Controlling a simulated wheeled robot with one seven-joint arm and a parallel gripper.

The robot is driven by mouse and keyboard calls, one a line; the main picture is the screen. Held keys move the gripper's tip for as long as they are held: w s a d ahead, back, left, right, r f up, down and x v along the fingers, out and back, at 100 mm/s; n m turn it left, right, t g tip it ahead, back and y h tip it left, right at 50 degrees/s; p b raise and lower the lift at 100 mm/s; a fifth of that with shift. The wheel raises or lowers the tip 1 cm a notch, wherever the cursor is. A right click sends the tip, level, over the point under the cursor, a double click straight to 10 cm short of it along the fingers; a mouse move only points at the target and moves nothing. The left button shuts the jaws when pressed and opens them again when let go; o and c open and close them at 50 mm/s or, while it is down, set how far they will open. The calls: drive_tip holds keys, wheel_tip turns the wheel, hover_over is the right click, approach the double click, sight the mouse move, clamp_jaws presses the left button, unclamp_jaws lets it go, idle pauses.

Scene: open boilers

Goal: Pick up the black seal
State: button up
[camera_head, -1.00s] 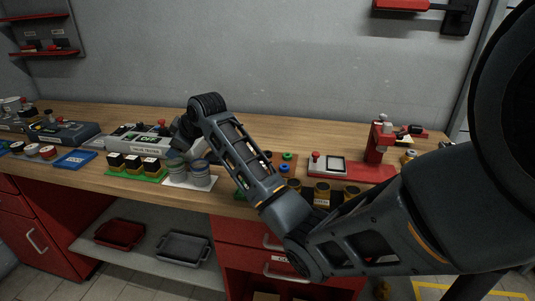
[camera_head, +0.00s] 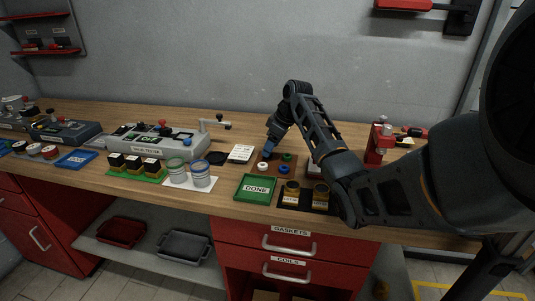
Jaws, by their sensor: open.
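My gripper (camera_head: 266,153) points down over the left back part of the brown mat (camera_head: 291,178); its fingertips are small here, and nothing shows between them. On the mat sit small rings: a green seal (camera_head: 287,157), a white seal (camera_head: 263,166) and a blue seal (camera_head: 283,169). I cannot make out a black seal on the mat; the spot under my gripper is hidden. A dark round piece (camera_head: 215,157) lies on the table to the left, but I cannot tell what it is.
A white printed card (camera_head: 241,153) lies left of my gripper. A green DONE tray (camera_head: 256,187) is in front. Grey-and-gold jars (camera_head: 291,193) stand at the front right. The valve tester (camera_head: 160,141) is to the left, and a red press (camera_head: 379,142) is at the right.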

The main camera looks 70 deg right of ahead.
drive_tip(key=shift+x, duration=1.1)
drive_tip(key=c, duration=1.1)
